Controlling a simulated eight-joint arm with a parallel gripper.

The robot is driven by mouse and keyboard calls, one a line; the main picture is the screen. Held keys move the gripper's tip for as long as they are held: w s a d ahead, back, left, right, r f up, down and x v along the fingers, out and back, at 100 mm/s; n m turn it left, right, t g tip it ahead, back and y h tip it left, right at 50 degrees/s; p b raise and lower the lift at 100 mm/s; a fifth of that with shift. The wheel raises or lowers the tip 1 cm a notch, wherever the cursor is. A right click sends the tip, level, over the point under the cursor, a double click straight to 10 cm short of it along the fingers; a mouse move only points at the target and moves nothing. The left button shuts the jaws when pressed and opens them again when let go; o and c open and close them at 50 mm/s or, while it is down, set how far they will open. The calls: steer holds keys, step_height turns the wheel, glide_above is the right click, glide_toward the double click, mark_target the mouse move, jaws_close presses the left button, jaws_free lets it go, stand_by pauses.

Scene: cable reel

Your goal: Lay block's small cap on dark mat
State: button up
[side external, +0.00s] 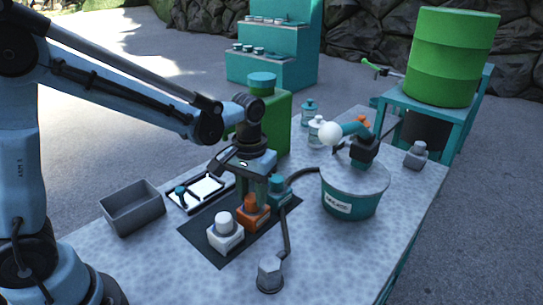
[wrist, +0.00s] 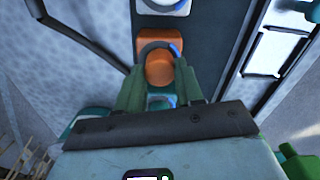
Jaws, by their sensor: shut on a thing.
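A dark mat (side external: 209,246) lies on the speckled table with a row of blocks on it. The orange block (side external: 251,217) is in the middle and has a small round orange cap (wrist: 160,68) on its top side. My gripper (side external: 256,193) points down over this block. In the wrist view its two green fingers (wrist: 161,75) are shut on the orange cap. I cannot tell whether the cap is clear of the block. The white block (side external: 225,236) with a white cap (side external: 223,219) stands nearer the camera. The teal block (side external: 281,194) stands behind, partly hidden by my gripper.
A grey open bin (side external: 132,208) and a white-panelled tray (side external: 206,188) stand left of the mat. A teal tub (side external: 354,190) with an arm-like fitting is at the right. A grey knob piece (side external: 270,273) with a cable is in front. A green canister (side external: 272,120) stands behind.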

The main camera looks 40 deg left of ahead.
steer(key=shift+r, duration=0.15)
steer(key=shift+r, duration=0.65)
step_height(320, 180, up, 2)
steer(key=shift+r, duration=0.1)
steer(key=s+d+r, duration=0.7)
steer(key=d, duration=0.2)
glide_toward(252, 197)
steer(key=a+f, duration=0.9)
steer(key=shift+a, duration=0.25)
steer(key=shift+w+a+f, duration=0.1)
steer(key=shift+a+f, duration=0.05)
steer(key=shift+f, duration=1.9)
steer(key=shift+f, duration=0.15)
